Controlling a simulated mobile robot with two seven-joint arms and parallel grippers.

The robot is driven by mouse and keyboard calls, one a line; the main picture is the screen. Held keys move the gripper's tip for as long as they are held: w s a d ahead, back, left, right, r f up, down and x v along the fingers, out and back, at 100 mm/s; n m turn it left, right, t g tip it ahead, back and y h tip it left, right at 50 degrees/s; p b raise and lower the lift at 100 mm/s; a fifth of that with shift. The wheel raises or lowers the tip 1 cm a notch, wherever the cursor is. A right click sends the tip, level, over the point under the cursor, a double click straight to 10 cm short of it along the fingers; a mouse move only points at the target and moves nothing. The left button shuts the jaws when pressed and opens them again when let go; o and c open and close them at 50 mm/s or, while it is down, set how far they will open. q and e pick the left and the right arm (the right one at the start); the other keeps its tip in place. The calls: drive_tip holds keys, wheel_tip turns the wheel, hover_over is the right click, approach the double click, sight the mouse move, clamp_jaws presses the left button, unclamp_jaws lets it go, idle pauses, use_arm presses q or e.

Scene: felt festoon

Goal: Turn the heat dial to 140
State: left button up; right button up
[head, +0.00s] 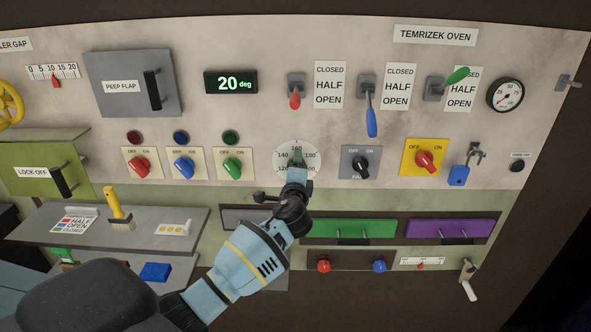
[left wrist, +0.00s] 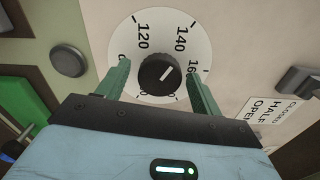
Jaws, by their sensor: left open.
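The heat dial is a white round plate (head: 283,147) on the oven panel, with numbers around it. In the left wrist view its plate (left wrist: 127,22) reads 120, 140 and 160. Its dark knob (left wrist: 155,72) has a white line pointing up and right, roughly between 140 and 160. My left gripper (head: 297,160) is in front of the dial and covers the knob in the head view. In the left wrist view the green fingers of this gripper (left wrist: 157,68) are open, one on each side of the knob, with gaps visible. My right gripper is not in view.
A display (head: 231,82) above reads 20 deg. A green switch (head: 232,167) is left of the dial and a black switch (head: 361,163) right of it. A blue-handled lever (head: 371,122) hangs above right. A shelf (head: 90,235) juts out at lower left.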

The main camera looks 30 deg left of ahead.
use_arm(q)
drive_tip(key=v, duration=0.7)
drive_tip(key=shift+s, duration=0.2)
drive_tip(key=shift+d, duration=0.1)
drive_tip(key=s+d+f+n+g+h, duration=0.2)
drive_tip(key=s+d+f+h, duration=0.2)
drive_tip(key=s+f, duration=0.6)
drive_tip(key=s+d+f+n+g+h, duration=0.1)
drive_tip(key=s+d+f+h, duration=0.3)
drive_tip(key=f, duration=1)
drive_tip(key=s+d+f+n+g+h, duration=0.1)
drive_tip(key=s+d+f+n, duration=0.1)
drive_tip(key=s, duration=0.6)
drive_tip(key=s+d+f+n+g+h, duration=0.1)
drive_tip(key=s+d+f+n, duration=0.2)
drive_tip(key=s, duration=0.6)
drive_tip(key=s+d+f+n+g+h, duration=0.1)
drive_tip(key=s+d+f+n, duration=0.2)
drive_tip(key=s, duration=0.5)
drive_tip(key=shift+f+h, duration=0.3)
drive_tip(key=shift+f, duration=0.1)
